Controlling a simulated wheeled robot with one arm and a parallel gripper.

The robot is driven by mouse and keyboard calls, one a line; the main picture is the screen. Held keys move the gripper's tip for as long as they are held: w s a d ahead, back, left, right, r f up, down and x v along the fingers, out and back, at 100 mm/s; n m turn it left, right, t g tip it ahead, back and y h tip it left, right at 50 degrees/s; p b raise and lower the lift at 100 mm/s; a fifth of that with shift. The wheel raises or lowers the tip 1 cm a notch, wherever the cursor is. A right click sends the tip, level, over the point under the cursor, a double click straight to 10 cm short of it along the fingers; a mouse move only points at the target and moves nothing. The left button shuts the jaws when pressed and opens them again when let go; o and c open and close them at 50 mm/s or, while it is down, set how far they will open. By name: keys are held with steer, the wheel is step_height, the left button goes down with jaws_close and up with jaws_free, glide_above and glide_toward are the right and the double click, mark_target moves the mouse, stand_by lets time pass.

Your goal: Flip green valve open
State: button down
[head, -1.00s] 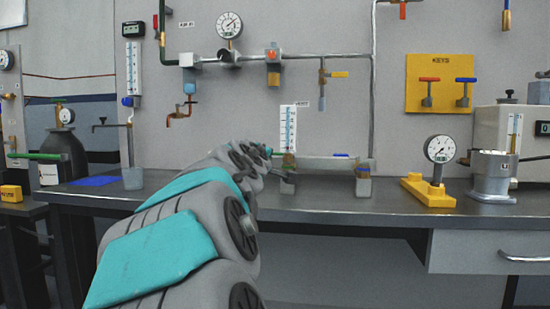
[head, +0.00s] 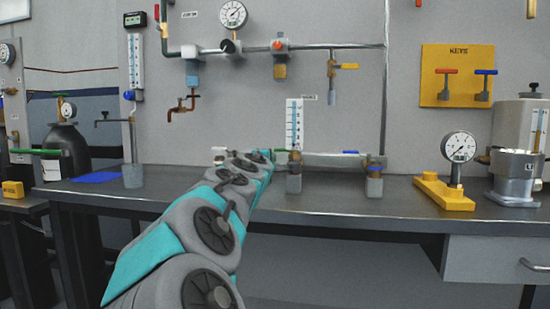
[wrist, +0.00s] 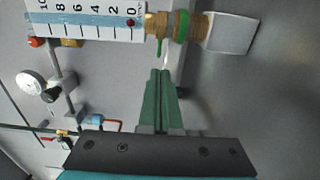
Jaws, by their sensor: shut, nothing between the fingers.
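The green valve is a brass fitting (wrist: 160,26) with a green handle (wrist: 182,25), low beside a white scale in the wrist view. A thin green piece (wrist: 158,47) hangs from the brass toward my fingers. In the head view the green handle (head: 281,150) shows small at the left end of a bench-top pipe, just past my arm. My gripper (wrist: 160,72) has green fingers, closed together and empty. Its tips are close to the thin green piece; I cannot tell whether they touch. In the head view my arm hides most of the gripper.
A blue-handled valve (head: 375,165) stands at the pipe's right end. The white scale (head: 294,124) rises behind the green valve. A gauge on a yellow base (head: 445,193) stands farther right. Another green lever (head: 35,151) is at far left. The bench front is clear between.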

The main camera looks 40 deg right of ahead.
mark_target(281, 151)
steer(key=p+x, duration=0.1)
steer(key=x, duration=1.2)
steer(key=shift+d, duration=0.1)
stand_by(0.3)
